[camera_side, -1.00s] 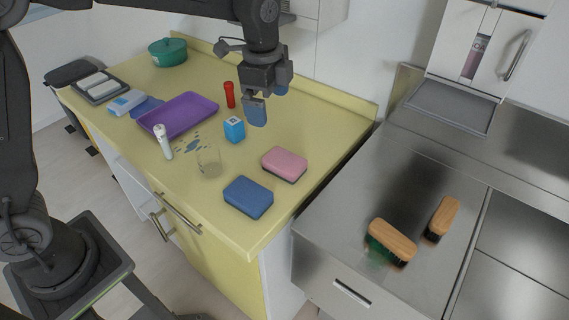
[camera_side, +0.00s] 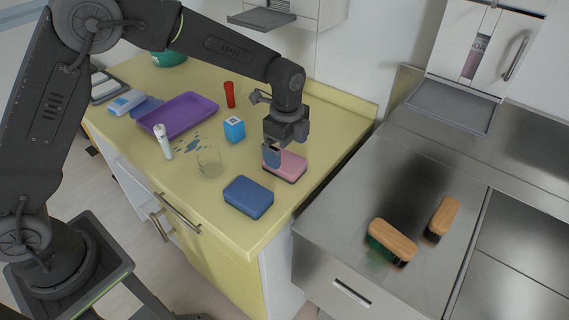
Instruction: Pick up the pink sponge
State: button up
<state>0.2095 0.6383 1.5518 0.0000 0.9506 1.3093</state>
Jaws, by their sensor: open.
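The pink sponge (camera_side: 291,167) with a dark underside lies flat on the yellow counter, near its right end. My gripper (camera_side: 272,160) is open and points down at the sponge's left part, partly covering it in this view. I cannot tell whether the fingers touch the sponge or are just above or in front of it. A blue sponge (camera_side: 248,197) lies on the counter to the lower left of the pink one, close to the front edge.
A clear glass (camera_side: 209,162), a blue box (camera_side: 234,129), a red bottle (camera_side: 229,94), a white tube (camera_side: 163,141) and a purple tray (camera_side: 178,115) stand left on the counter. Two wooden brushes (camera_side: 392,240) (camera_side: 442,217) lie on the steel surface at right.

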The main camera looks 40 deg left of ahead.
aim_at(285, 160)
jog(key=shift+s+a+f, duration=0.1)
jog(key=shift+a+f, duration=0.05)
jog(key=shift+f, duration=1.05)
jog(key=shift+a+f, duration=0.1)
jog(key=shift+f, duration=1.05)
jog(key=c, duration=1)
